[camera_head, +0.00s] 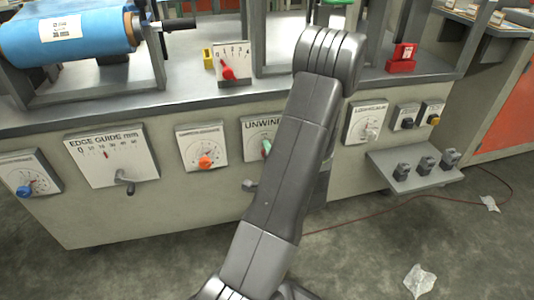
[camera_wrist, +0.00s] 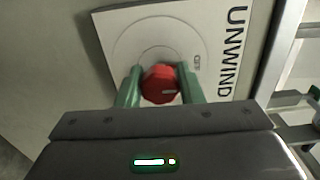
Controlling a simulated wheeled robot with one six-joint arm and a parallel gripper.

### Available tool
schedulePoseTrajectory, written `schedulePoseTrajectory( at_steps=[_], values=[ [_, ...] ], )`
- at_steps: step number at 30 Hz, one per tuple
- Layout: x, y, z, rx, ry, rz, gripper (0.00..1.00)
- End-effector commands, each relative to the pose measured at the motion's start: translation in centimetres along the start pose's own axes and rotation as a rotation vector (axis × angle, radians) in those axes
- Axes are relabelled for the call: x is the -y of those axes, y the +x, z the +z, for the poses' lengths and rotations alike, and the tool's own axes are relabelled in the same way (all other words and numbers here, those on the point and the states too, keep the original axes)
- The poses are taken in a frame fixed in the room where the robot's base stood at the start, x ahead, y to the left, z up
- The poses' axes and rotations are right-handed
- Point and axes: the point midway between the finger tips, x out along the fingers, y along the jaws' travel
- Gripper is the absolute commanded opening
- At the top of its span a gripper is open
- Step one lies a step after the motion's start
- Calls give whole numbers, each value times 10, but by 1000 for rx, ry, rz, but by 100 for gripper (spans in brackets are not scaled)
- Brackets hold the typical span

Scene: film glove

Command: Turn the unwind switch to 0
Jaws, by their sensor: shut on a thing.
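The unwind switch is a red knob (camera_wrist: 161,84) on a pale panel (camera_wrist: 217,22) marked UNWIND, seen sideways in the wrist view. A white mark on the knob's face points right in that view. My gripper (camera_wrist: 160,86) has its two green fingers on either side of the knob, shut on it. In the head view the UNWIND panel (camera_head: 252,125) is on the front of the bench, partly hidden behind my arm. A bit of green finger shows there beside my arm. The scale's numbers are mostly hidden or too faint to read.
To the left on the bench front are a panel with an orange knob (camera_head: 205,162), the edge guide panel (camera_head: 112,155) with a crank, and a blue knob (camera_head: 24,190). To the right are another dial panel (camera_head: 366,122), two small switches and a shelf (camera_head: 415,179).

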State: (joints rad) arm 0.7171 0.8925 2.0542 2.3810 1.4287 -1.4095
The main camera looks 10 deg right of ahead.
Motion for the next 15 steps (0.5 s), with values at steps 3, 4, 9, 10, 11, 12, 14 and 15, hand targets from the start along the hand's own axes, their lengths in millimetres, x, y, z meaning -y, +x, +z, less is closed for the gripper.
schedulePoseTrajectory(
  at_steps=[3,4,9,10,11,12,14,15],
  values=[
    [0,0,0,1,-26,0,11],
    [0,0,0,1,-30,0,11],
    [0,0,1,2,-44,0,11],
    [0,0,1,2,-44,0,11],
    [0,0,1,2,-45,0,11],
    [0,0,1,2,-45,0,11],
    [0,0,1,2,-44,0,11],
    [0,0,1,2,-44,0,11]
  ],
)
